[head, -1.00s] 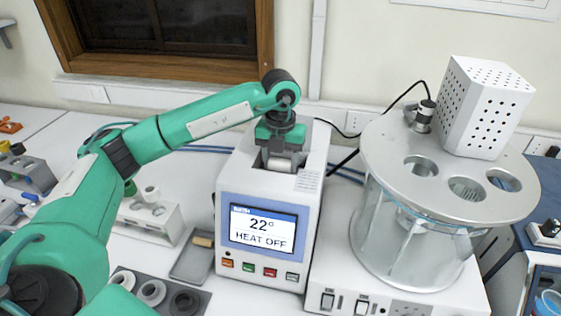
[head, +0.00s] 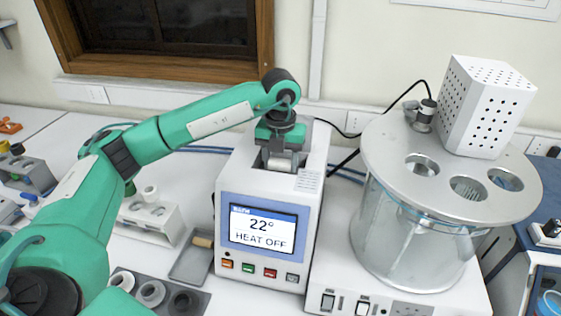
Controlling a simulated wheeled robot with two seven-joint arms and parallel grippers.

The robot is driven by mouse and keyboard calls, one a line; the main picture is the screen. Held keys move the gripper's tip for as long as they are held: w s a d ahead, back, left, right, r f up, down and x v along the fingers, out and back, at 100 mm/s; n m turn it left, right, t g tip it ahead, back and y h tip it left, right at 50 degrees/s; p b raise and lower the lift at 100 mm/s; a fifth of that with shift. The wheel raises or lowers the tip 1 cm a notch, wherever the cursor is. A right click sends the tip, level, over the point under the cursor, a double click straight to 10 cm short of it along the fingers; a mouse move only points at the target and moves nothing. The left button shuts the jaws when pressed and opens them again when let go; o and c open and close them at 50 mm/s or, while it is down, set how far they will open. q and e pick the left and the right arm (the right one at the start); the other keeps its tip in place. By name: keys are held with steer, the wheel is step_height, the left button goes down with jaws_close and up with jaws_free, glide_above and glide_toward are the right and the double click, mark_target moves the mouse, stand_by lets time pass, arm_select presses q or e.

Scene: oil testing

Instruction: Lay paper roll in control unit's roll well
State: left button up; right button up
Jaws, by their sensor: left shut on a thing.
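The control unit (head: 227,180) is a white box with a blue-framed screen reading 22° and HEAT OFF. The roll well (head: 266,161) is a dark opening in its top. My left gripper (head: 281,150) points down at the well and is shut on the paper roll (head: 281,161), a small pale cylinder. The roll shows at the well's mouth, between the fingers. How deep it sits, and whether it touches the well's floor, I cannot tell. My right gripper is not in view.
A clear glass bath with a metal lid (head: 398,140) and a white perforated box (head: 484,105) stands at right. A shallow grey tray (head: 190,262), a white rack (head: 160,220) and several ring-shaped parts (head: 151,293) lie left of the unit. A black cable runs behind it.

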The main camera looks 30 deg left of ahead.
mark_target(280, 160)
arm_select(q)
steer(key=shift+f+b, duration=0.5)
steer(key=shift+f, duration=0.1)
steer(key=o, duration=0.7)
steer(key=shift+r, duration=0.15)
steer(key=shift+r+p, duration=2.8)
steer(key=shift+r, duration=2.65)
steer(key=shift+f, duration=0.1)
